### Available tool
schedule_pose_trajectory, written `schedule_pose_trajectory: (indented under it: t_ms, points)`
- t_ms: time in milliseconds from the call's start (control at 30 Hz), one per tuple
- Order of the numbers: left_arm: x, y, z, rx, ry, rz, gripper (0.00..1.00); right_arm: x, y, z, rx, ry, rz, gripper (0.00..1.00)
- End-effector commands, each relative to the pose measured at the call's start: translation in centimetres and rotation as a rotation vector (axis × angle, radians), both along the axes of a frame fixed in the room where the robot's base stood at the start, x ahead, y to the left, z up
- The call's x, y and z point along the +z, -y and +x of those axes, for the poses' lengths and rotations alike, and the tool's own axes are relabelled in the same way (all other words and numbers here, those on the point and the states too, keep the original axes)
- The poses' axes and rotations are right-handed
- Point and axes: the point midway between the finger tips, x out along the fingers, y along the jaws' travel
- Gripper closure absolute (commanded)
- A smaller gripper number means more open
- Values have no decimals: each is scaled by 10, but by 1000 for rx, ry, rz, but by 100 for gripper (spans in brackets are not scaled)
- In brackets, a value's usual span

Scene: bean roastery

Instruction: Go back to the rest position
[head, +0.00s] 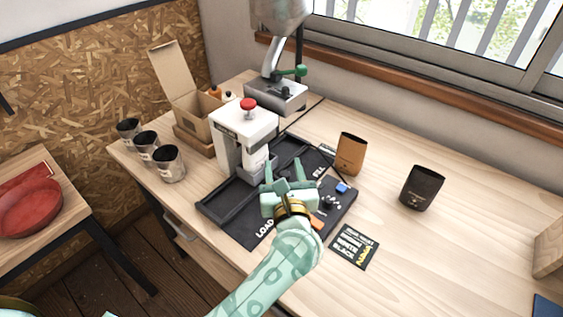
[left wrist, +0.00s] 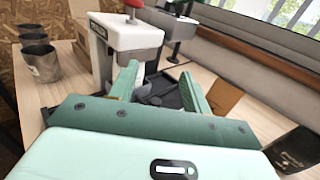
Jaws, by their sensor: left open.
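My left gripper (head: 283,172) is pale green, open and empty, with its two fingers apart. It is over the black mat (head: 237,222) in front of the white machine with a red knob (head: 243,139). In the left wrist view the open fingers (left wrist: 165,85) point toward the white machine (left wrist: 120,38), with nothing between them. I cannot tell its exact height above the mat. My right gripper is not in view.
A brown pouch (head: 350,154) and a black pouch (head: 422,188) stand to the right. Several metal cups (head: 168,163) are at the left, beside an open cardboard box (head: 190,110). A printed card (head: 354,247) lies in front.

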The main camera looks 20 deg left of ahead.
Motion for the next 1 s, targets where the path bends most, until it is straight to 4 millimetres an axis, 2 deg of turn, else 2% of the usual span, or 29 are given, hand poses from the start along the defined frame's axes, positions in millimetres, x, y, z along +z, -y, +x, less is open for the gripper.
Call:
schedule_pose_trajectory:
  t_ms: [33, 200, 767, 867, 967, 1000]
  points:
    - [6, 2, -8, 0, 0, -1, 52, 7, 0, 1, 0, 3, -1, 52]
    - [10, 6, -21, 1, 0, 0, 52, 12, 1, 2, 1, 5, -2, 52]
    - [11, 7, -22, -3, 3, 15, 52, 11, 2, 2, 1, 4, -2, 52]
    - [25, 7, -24, -38, 29, 140, 52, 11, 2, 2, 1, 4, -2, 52]
    - [52, 14, -31, -114, 76, 459, 52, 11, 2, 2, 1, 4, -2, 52]
    - [64, 20, -37, -150, 93, 640, 52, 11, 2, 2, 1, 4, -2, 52]
